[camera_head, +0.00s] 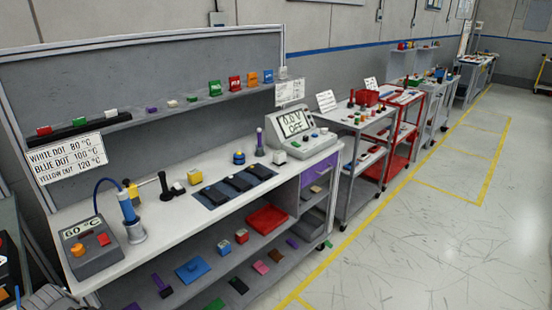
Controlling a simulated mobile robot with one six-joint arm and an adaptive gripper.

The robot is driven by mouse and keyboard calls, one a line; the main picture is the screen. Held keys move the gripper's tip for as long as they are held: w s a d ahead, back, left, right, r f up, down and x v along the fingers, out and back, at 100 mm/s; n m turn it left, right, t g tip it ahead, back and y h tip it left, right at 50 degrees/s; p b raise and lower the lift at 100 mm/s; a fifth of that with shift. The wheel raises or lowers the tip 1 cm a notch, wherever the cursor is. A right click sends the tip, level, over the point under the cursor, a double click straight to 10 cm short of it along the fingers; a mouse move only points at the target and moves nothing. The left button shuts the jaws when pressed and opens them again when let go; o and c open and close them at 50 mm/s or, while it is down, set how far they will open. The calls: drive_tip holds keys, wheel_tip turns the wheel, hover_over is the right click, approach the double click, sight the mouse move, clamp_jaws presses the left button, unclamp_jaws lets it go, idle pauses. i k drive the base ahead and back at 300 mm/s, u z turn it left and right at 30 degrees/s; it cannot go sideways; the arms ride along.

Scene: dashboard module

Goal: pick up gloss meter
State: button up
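I cannot tell for sure which object is the gloss meter; none carries a readable label with that name. Small devices stand on the white workbench top (165,232). They include a yellow block (194,177), a round blue and yellow item (239,158), a purple upright tool (259,146) and a small white-topped block (279,157). Several flat black items (240,183) lie in a row on a dark mat. My gripper is not recognisable in view; a dark grey part at the bottom left corner may be mine.
A grey station reading 60 °C (93,250) with a blue-handled tool (129,213) stands at the bench's left end. The lower shelf holds a red tray (267,219) and small items. Floor at right is open.

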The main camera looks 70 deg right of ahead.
sight(278, 157)
drive_tip(key=z, duration=0.1)
drive_tip(key=k, duration=1.15)
drive_tip(key=z, duration=1.4)
drive_tip(key=i, duration=0.95)
drive_tip(key=u, duration=0.05)
